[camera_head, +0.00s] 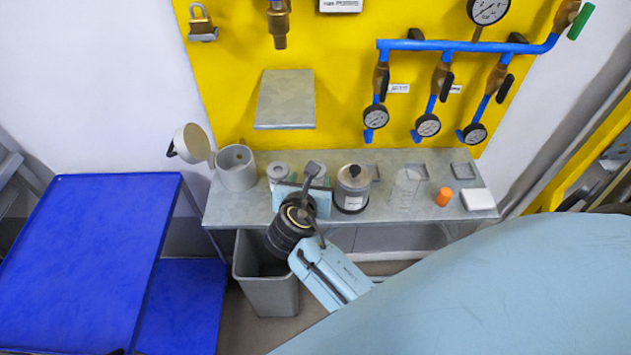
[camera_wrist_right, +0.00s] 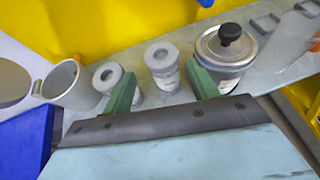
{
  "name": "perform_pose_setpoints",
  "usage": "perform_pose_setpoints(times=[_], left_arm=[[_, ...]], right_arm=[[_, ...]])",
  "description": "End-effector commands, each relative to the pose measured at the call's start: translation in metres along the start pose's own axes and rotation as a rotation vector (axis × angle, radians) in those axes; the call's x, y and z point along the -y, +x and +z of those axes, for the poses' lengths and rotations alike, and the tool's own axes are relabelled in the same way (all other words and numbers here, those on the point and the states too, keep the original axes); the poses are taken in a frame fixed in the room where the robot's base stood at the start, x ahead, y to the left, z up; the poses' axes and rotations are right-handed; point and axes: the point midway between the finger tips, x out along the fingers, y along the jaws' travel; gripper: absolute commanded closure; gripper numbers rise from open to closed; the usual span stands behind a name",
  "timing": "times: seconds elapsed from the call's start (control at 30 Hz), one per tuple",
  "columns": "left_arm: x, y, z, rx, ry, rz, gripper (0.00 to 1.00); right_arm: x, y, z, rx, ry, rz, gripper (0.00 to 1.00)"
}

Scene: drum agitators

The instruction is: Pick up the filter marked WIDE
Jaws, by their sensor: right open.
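Two pale cylinders with round holes in their tops, which look like the filters, stand side by side on the grey shelf. In the right wrist view the left filter (camera_wrist_right: 109,80) is partly behind a green finger, and the right filter (camera_wrist_right: 162,60) shows between the two fingers. In the head view one filter (camera_head: 277,173) is left of my right gripper (camera_head: 303,188); the gripper covers much of the area beside it. My right gripper, also in the wrist view (camera_wrist_right: 163,84), is open and empty. I cannot read any WIDE marking. My left gripper is not in view.
On the grey shelf (camera_head: 230,207) stand an open-lidded grey canister (camera_head: 237,168), a lidded jar (camera_head: 352,188), a clear beaker (camera_head: 405,188), an orange item (camera_head: 443,197) and a white block (camera_head: 478,199). A grey bin (camera_head: 268,292) is below. Gauges and blue pipes hang on the yellow wall.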

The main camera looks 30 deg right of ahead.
Motion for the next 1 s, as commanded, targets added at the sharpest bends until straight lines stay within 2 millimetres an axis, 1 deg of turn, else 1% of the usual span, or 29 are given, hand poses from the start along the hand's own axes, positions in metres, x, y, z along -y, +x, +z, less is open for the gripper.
perform_pose_setpoints(times=[0.07,0.23,0.33,0.43,0.63,0.67,1.0], left_arm=[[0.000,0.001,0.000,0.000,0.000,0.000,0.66],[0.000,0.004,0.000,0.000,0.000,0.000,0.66],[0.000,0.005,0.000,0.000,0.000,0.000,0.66],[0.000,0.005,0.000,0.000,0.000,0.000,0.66],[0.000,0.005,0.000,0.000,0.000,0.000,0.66],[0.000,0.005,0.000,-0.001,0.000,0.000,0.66],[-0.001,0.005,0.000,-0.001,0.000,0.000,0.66]], right_arm=[[0.001,0.007,-0.001,0.001,-0.001,-0.002,0.41],[0.003,0.034,-0.006,0.001,0.000,-0.003,0.41],[0.002,0.045,-0.006,0.000,0.000,-0.001,0.41],[0.002,0.051,-0.006,0.000,0.000,-0.001,0.41],[0.002,0.052,-0.006,0.000,0.001,0.000,0.41],[0.002,0.051,-0.006,0.000,0.000,0.000,0.42],[0.002,0.051,-0.006,0.000,0.000,0.000,0.87]])
